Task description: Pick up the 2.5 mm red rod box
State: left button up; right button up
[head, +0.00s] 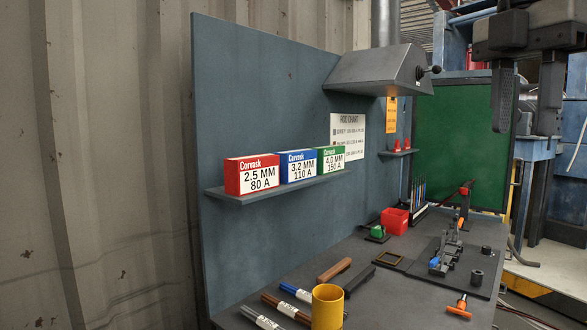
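The red rod box (251,175), labelled "Corvask 2.5 MM 80 A", stands upright at the left end of a narrow grey shelf (232,198) on the blue-grey panel. A blue 3.2 MM box (297,167) and a green 4.0 MM box (330,160) stand in a row to its right. My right gripper (527,98) hangs at the top right, fingers pointing down and spread apart with nothing between them. It is far to the right of the red box. My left gripper is not in view.
A grey hood (375,70) juts out above and right of the shelf. Below, the dark bench (300,270) carries a yellow cup (327,307), rods, a red container (395,221) and a clamp fixture (445,256). The space in front of the boxes looks clear.

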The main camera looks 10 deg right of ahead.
aim_at(247, 175)
jog(key=i, duration=1.15)
jog(key=u, duration=1.15)
